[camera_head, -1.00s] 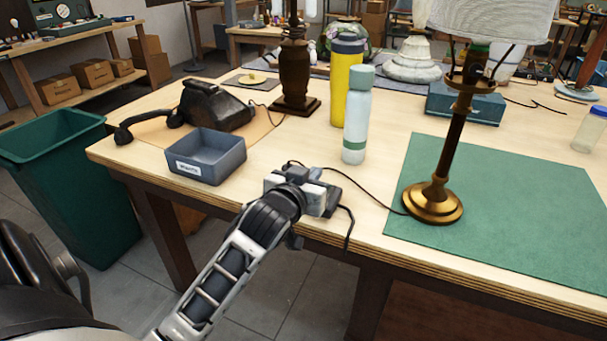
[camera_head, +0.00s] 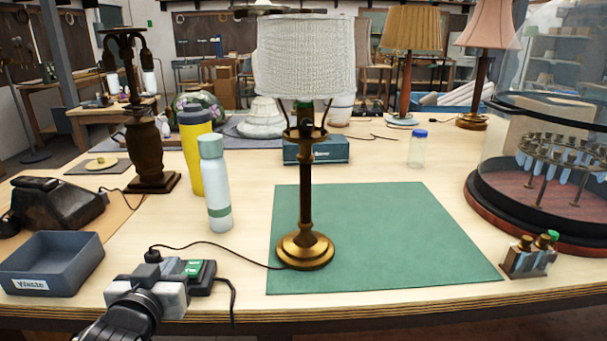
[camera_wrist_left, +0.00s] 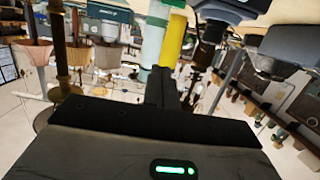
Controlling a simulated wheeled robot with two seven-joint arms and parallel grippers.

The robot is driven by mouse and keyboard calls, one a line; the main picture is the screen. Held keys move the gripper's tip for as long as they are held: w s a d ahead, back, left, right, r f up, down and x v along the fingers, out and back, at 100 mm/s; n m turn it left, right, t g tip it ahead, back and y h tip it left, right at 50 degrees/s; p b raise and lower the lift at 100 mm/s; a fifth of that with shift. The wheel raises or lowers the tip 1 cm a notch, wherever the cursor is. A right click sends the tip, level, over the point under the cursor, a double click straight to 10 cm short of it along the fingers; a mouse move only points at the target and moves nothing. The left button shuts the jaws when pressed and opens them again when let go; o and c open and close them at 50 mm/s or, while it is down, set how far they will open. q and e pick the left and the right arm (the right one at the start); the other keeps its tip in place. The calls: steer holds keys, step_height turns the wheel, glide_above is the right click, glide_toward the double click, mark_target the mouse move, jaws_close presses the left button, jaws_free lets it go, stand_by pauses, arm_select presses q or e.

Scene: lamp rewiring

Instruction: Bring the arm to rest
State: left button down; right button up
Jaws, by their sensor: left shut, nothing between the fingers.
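My left gripper (camera_head: 163,278) is at the table's front edge, at the lower left of the head view. It is shut with nothing in it. Its closed fingers (camera_wrist_left: 163,86) also show in the left wrist view. A small black box with a green panel (camera_head: 200,272) sits just beyond and right of the gripper, partly hidden by it. I cannot tell if they touch. A black cord runs from there to the brass lamp (camera_head: 306,200) with a white shade, which stands upright on the green mat (camera_head: 420,235). My right gripper is not in view.
A grey bin labelled Waste (camera_head: 52,265) stands left of the gripper. A pale bottle (camera_head: 215,185) and a yellow bottle (camera_head: 190,150) stand behind it. A glass dome (camera_head: 550,130) and a small vial holder (camera_head: 530,257) are at the right. The mat's right part is clear.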

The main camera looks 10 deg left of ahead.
arm_select(q)
steer(key=s+d+f+m+g+h, duration=0.2)
steer(key=s+d+f+h, duration=0.1)
steer(key=s+d+f, duration=0.5)
steer(key=s+d+f+m+g+h, duration=0.3)
steer(key=s+d+f, duration=0.5)
steer(key=f, duration=0.7)
steer(key=shift+d+f+h, duration=0.15)
steer(key=shift+d+h, duration=0.15)
steer(key=shift+d, duration=0.05)
